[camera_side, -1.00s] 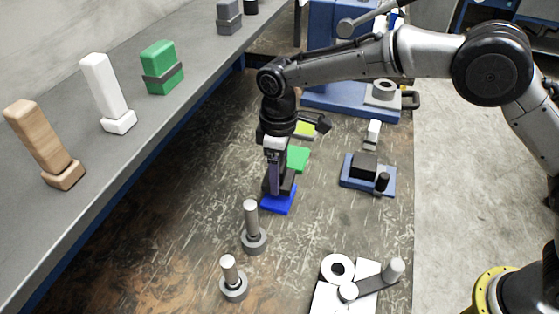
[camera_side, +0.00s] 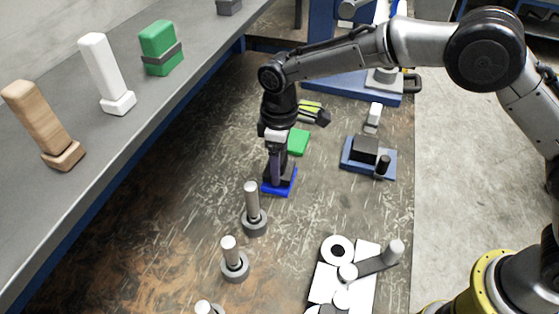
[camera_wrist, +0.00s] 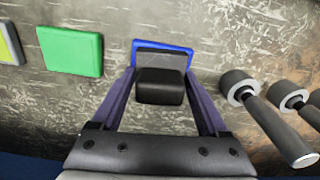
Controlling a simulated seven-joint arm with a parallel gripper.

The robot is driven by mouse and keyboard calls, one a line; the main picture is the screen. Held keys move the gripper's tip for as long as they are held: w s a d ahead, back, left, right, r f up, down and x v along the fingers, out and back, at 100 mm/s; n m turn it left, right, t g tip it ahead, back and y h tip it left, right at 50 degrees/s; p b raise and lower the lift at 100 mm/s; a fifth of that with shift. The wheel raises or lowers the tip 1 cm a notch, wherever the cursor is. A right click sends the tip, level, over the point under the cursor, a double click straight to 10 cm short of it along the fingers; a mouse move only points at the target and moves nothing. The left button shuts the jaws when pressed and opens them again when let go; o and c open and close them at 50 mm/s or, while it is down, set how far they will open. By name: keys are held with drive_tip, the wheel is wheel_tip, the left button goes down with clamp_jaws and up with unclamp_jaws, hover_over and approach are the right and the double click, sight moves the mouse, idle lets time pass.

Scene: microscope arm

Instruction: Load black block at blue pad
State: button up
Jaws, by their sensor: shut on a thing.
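The black block (camera_wrist: 160,86) stands between the two purple fingers of my gripper (camera_wrist: 160,76) in the wrist view. My gripper is shut on it. In the side view my gripper (camera_side: 279,172) points down over the blue pad (camera_side: 270,189), and the dark block (camera_side: 287,177) covers most of the pad. The blue pad's far edge (camera_wrist: 150,42) shows behind the block in the wrist view. The block looks very low over the pad or on it; I cannot tell whether they touch.
A green pad (camera_side: 299,141) lies just behind. Grey posts (camera_side: 253,212) stand in front. A blue fixture with a black block (camera_side: 367,158) is at right, and a white fixture (camera_side: 345,285) is at front right. The shelf (camera_side: 110,150) at left holds several blocks.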

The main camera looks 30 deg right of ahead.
drive_tip(key=shift+f, duration=0.6)
idle(1.6)
drive_tip(key=shift+r, duration=3.6)
drive_tip(key=d+r+m, duration=0.1)
drive_tip(key=d+m, duration=1.2)
drive_tip(key=d, duration=1.4)
drive_tip(key=shift+r, duration=0.3)
